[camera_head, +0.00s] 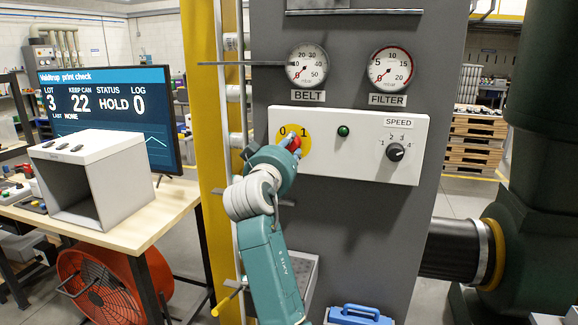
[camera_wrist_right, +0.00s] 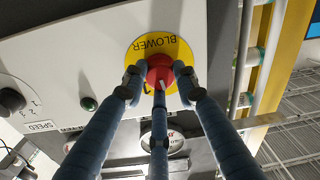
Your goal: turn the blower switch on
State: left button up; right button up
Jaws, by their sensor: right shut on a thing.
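The blower switch is a red knob (camera_head: 295,144) on a yellow disc (camera_head: 283,153) marked 0 on the left and 1 on the right, on the white panel in the head view. In the right wrist view the same red knob (camera_wrist_right: 160,70) shows below the word BLOWER, which appears upside down. My right gripper (camera_wrist_right: 157,76) is shut on the knob, with a finger on each side and a third below it. A white pointer line shows on the knob, partly behind the third finger; I cannot tell for certain which mark it points to. My left gripper is not in view.
Right of the knob on the white panel (camera_head: 350,170) are a green lamp (camera_head: 343,131) and a black SPEED dial (camera_head: 395,152). Above are the BELT gauge (camera_head: 307,65) and FILTER gauge (camera_head: 392,67). Vertical pipes and a yellow post (camera_head: 203,90) stand close on the left.

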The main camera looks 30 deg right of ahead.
jog(key=m+b, duration=0.5)
jog(key=b, duration=0.1)
jog(key=shift+a+m, duration=0.1)
jog(key=shift+m, duration=0.3)
jog(key=shift+r+m+h+b, duration=0.2)
jog(key=shift+m+h+b, duration=0.1)
jog(key=shift+m+b, duration=1.95)
jog(key=shift+m, duration=0.65)
jog(key=shift+r, duration=0.1)
jog(key=o, duration=1.1)
jog(key=shift+o, duration=0.2)
